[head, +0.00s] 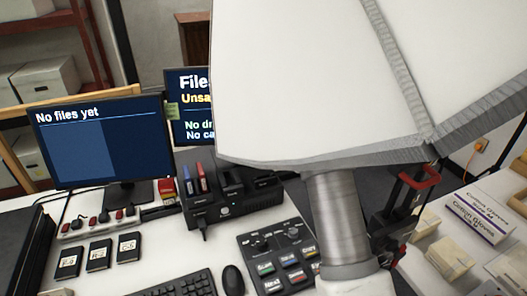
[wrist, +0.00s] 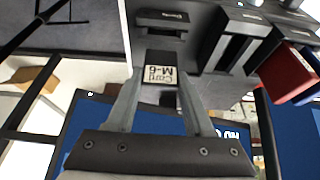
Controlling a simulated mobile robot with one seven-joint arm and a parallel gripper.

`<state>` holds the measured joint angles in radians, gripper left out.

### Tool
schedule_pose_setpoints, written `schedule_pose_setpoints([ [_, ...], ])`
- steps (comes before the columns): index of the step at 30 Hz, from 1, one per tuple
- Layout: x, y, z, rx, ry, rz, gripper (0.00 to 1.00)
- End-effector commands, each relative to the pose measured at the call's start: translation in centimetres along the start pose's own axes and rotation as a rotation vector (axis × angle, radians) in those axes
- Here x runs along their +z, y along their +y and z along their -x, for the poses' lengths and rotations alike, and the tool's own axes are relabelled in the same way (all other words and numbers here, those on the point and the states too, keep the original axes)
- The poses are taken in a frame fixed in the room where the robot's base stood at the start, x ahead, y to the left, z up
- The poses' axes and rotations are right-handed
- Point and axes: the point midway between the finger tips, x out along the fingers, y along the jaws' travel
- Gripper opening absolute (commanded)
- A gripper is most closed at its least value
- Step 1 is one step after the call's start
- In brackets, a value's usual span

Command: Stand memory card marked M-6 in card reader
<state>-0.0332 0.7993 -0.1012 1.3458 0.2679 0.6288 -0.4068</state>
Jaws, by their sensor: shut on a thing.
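My gripper (wrist: 158,105) is shut on a dark memory card (wrist: 161,98) in the wrist view. Its white label (wrist: 161,73) reads "Card M-6" upside down. The card's far end points at a dark grey block with a slot (wrist: 165,22), part of the black reader unit; I cannot tell whether it touches or enters the slot. In the head view the reader unit (head: 236,204) stands on the desk right of the monitor, with a blue and a red drive upright in it. My arm hides the gripper and held card there.
Three black labelled cards (head: 98,255) lie at the desk's left. A monitor (head: 104,143) reads "No files yet". A keyboard (head: 180,287), mouse (head: 233,280) and button panel (head: 280,265) lie in front of the reader. A glove box (head: 478,218) is at right.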

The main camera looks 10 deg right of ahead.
Motion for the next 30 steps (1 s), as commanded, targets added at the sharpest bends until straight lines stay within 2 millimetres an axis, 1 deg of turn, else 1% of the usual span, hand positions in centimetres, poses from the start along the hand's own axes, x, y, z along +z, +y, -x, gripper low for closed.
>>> schedule_pose_setpoints([
  [3,0.5,0.0,-1.1,0.000,0.000,0.000,0.01],
  [15,1.5,0.1,-3.6,0.001,-0.002,0.000,0.01],
  [20,1.7,0.0,-4.0,0.001,-0.001,0.001,0.01],
  [30,1.7,0.0,-4.0,0.000,-0.001,0.000,0.01],
])
